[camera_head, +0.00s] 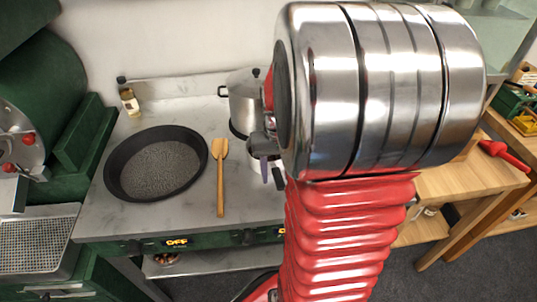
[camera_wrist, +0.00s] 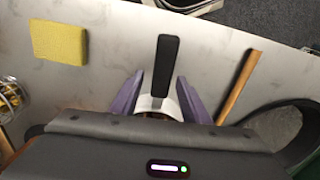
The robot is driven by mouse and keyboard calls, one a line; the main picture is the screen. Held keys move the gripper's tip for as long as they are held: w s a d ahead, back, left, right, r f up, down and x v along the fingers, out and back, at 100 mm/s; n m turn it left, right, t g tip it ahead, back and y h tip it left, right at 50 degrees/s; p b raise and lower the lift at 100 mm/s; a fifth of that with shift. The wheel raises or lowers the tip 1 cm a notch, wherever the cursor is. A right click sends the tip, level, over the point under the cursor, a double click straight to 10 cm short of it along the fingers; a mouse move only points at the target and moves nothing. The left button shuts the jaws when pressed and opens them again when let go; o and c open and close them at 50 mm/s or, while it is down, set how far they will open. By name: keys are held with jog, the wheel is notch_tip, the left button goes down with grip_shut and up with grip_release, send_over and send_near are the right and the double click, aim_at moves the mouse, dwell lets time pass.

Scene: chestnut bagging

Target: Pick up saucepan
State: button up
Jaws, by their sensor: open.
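The saucepan shows in the wrist view as a black handle (camera_wrist: 165,65) with a pale metal bracket at its base. Its body is hidden below my gripper housing. My gripper (camera_wrist: 160,88) is open, with one purple finger on each side of the handle base. The fingers look apart from the handle, and I cannot tell their height over it. In the head view, one purple finger shows beside my arm, over the counter, and my arm hides most of that spot.
A wide black pan (camera_head: 157,164) and a wooden spatula (camera_head: 220,176) lie left of my gripper on the grey counter (camera_head: 190,222). A steel pot (camera_head: 241,105) stands behind. A yellow sponge (camera_wrist: 60,42) lies on the counter. A small bottle (camera_head: 129,100) stands at the back.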

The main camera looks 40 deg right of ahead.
jog(key=shift+c, duration=0.3)
grip_shut()
dwell(0.3)
